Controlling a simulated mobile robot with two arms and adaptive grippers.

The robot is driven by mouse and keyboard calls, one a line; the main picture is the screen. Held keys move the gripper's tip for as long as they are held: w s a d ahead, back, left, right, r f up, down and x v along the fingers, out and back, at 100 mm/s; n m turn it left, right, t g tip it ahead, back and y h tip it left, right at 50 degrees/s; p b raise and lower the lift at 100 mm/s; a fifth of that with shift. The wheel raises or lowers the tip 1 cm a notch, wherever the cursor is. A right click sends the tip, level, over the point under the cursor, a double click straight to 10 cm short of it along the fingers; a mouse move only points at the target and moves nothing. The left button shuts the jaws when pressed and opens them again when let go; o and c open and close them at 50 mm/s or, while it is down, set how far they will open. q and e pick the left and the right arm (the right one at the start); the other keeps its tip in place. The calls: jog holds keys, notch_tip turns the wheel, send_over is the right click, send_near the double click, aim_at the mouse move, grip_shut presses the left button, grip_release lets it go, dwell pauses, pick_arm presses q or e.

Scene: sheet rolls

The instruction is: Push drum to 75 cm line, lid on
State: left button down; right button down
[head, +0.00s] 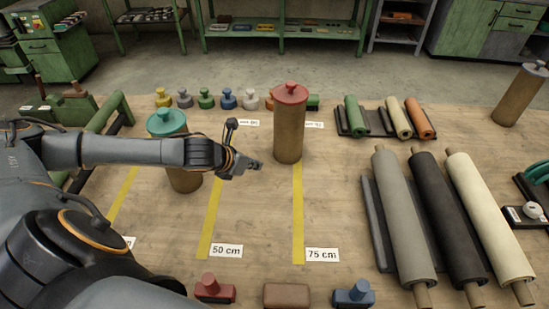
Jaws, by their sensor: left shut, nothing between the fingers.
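A tall brown drum (289,130) with a red lid (290,92) on top stands upright at the far end of the yellow 75 cm line (298,215). Its base hides where that line ends. My left gripper (256,164) is shut and empty, just left of this drum's lower part, with a small gap showing. A second brown drum (185,181) with a teal lid (166,121) stands further left, partly hidden behind my left arm. A third drum (520,98) with a grey lid stands at the far right. My right gripper is not in view.
The 50 cm line (211,215) lies left of the 75 cm one. Large grey, black and cream rolls (403,215) lie at the right. Coloured knobbed pieces (228,99) line the back. Red, brown and blue blocks (287,296) sit at the front edge. The table between the lines is clear.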

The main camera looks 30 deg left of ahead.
pick_arm(q)
jog(key=a, duration=0.2)
send_near(281, 157)
jog(key=shift+m, duration=0.4)
jog(key=f, duration=0.2)
jog(key=f+p, duration=0.1)
jog(key=f, duration=0.1)
jog(key=shift+w+d+f, duration=0.1)
jog(key=shift+w+d, duration=0.1)
jog(key=shift+w+d+p, duration=0.1)
jog(key=shift+w+p, duration=0.2)
jog(key=shift+w, duration=1.45)
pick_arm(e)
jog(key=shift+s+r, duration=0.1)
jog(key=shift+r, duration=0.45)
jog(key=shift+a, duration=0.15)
